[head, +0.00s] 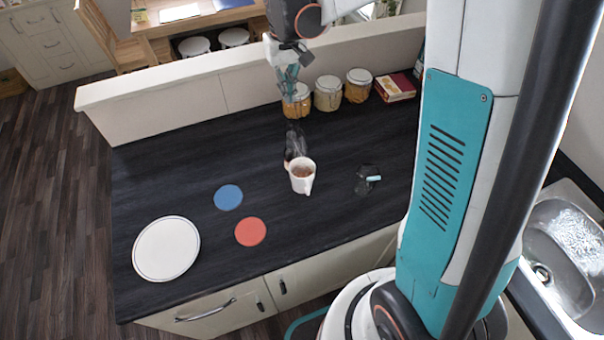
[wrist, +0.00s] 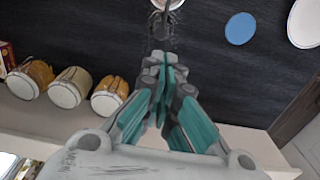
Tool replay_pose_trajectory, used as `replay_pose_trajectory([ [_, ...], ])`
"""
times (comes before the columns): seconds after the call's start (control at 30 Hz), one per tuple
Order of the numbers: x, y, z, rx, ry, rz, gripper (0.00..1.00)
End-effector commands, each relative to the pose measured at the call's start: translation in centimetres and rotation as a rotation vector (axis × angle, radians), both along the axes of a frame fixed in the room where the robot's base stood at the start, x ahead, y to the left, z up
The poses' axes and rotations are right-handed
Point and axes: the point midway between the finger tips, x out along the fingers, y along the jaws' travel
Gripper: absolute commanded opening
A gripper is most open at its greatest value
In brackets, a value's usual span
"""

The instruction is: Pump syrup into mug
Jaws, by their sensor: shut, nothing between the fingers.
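A white mug (head: 302,177) with brown contents stands upright on the dark counter. Just behind it is a dark, partly see-through shape (head: 295,140), probably the syrup pump bottle; its outline is hard to make out against the counter. In the wrist view a dark pump-like top (wrist: 163,20) shows at the top edge, overlapping a pale round thing that may be the mug. My gripper (head: 291,90) points down behind and above the dark shape. Its fingers are shut and empty, also in the wrist view (wrist: 163,62). I cannot tell whether the fingertips touch the pump.
A blue disc (head: 228,197), a red disc (head: 250,232) and a white plate (head: 166,248) lie left. A small dark item (head: 366,181) lies right of the mug.

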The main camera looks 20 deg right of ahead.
Motion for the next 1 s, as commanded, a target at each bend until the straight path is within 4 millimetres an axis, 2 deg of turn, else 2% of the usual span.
replay_pose_trajectory([
  [0.17,0.0,0.0,0.3,0.000,0.000,0.000,0.00],
  [0.4,0.0,0.0,1.8,0.000,0.001,0.000,0.00],
  [0.67,0.0,0.0,2.0,0.000,0.000,0.000,0.00],
  [0.87,0.0,0.0,1.0,0.000,0.000,0.000,0.00],
  [1.0,0.0,0.0,-1.2,0.000,0.000,0.000,0.00],
])
